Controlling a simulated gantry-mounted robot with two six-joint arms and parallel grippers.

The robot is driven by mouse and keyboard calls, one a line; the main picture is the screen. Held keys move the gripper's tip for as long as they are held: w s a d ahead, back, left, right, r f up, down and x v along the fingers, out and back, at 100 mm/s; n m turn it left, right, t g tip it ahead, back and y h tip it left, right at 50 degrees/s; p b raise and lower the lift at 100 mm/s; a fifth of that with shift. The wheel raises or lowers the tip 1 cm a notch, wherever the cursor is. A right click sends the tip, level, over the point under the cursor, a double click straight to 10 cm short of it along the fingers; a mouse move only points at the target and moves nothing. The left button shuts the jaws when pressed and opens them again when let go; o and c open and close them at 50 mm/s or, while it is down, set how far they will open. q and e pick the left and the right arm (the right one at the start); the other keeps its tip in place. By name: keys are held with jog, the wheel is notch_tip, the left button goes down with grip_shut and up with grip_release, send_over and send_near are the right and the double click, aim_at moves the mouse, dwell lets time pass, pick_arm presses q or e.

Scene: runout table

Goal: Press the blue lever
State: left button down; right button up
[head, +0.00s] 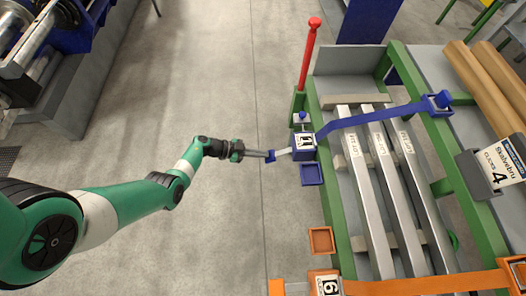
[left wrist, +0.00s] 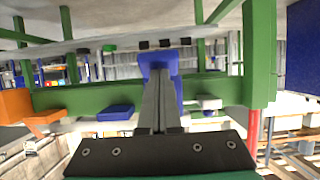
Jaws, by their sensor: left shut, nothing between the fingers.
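In the left wrist view the shut fingers (left wrist: 160,85) point at the blue end (left wrist: 158,62), which shows just beyond and around the tips. I cannot tell whether they touch it. My right gripper is not in view.
A tall red handle (head: 309,50) rises behind the blue box. A blue tray (head: 312,175) and an orange tray (head: 321,240) hang at the table's edge. Several metal bars (head: 380,185) lie on the table under a blue arm (head: 375,118).

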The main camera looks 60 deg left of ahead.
pick_arm(q)
jog(key=shift+s+f, duration=0.2)
jog(key=shift+f, duration=0.3)
jog(key=r+p+v, duration=0.1)
jog(key=p+v, duration=0.6)
jog(key=v, duration=0.6)
jog(key=shift+w, duration=0.1)
